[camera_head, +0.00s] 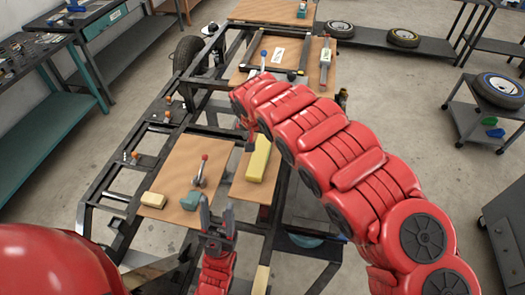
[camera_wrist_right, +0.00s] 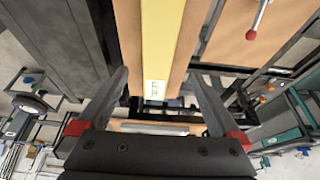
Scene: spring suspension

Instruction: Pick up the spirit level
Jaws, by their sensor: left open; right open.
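The spirit level appears to be the long yellow bar (camera_head: 259,158), lying on a narrow wooden board right of the middle of the frame. In the right wrist view the yellow bar (camera_wrist_right: 164,35) runs away from the camera, with a small white label near its close end. My right gripper (camera_wrist_right: 159,78) is open, its fingers either side of the bar's line; I cannot tell if they touch it. In the head view my right arm covers much of that gripper (camera_head: 250,137). My left gripper (camera_head: 217,212) is open and empty, left of and nearer than the bar.
A wooden board (camera_head: 170,172) on the dark metal frame holds a teal block (camera_head: 190,201), a tan block (camera_head: 153,200) and a red-knobbed lever (camera_head: 199,172). Another board (camera_head: 310,75) with parts lies further back. A tyre cart (camera_head: 497,90) stands at right.

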